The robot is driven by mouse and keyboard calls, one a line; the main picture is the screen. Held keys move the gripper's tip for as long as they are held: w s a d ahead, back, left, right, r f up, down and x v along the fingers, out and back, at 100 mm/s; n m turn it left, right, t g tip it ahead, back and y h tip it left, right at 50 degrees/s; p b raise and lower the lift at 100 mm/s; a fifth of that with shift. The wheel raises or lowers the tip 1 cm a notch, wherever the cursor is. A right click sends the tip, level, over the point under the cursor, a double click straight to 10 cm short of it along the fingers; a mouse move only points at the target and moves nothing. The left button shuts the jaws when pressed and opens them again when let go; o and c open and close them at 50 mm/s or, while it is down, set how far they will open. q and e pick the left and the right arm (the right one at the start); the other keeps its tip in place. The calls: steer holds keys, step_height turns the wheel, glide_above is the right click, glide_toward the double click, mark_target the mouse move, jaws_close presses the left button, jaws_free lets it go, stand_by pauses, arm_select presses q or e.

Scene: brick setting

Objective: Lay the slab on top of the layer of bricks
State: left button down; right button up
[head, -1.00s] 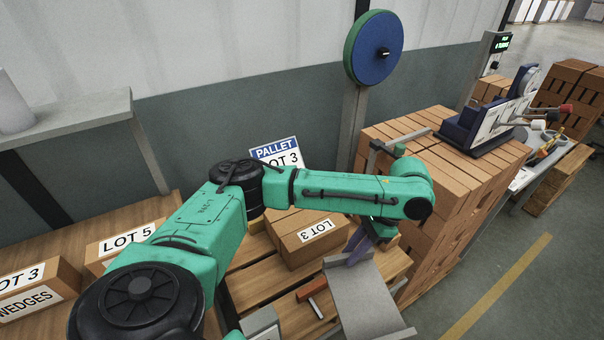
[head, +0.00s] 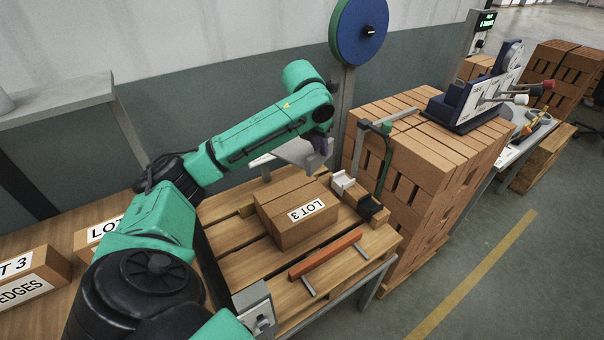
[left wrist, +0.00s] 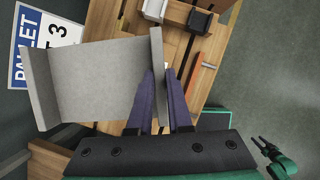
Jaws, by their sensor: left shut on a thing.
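The grey slab (head: 292,155) has a raised lip at each end. It also shows in the left wrist view (left wrist: 95,82). My left gripper (head: 320,145) is shut on one lip, with its purple fingers (left wrist: 163,75) on both sides of it. The slab hangs in the air above the far side of the pallet. Below and nearer stands a layer of brown bricks (head: 277,214), close together, with a LOT 3 label on the front. Its top looks bare. In the left wrist view my right gripper (left wrist: 262,146) is small, far off and appears open and empty.
The wooden pallet (head: 232,268) carries an orange bar (head: 328,255) in front of the bricks and small white and dark blocks (head: 372,208) at right. A tall brick stack (head: 410,190) and a thin post (head: 386,165) stand on the right. A PALLET sign (left wrist: 38,45) is at left.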

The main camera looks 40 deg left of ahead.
arm_select(q)
step_height(320, 180, down, 19)
steer(key=shift+r+p, duration=0.1)
steer(key=shift+p, duration=0.8)
steer(key=c, duration=0.8)
jaws_free()
steer(key=shift+s, duration=0.1)
steer(key=shift+c, duration=0.2)
steer(key=v, duration=1.2)
steer(key=shift+b, duration=0.3)
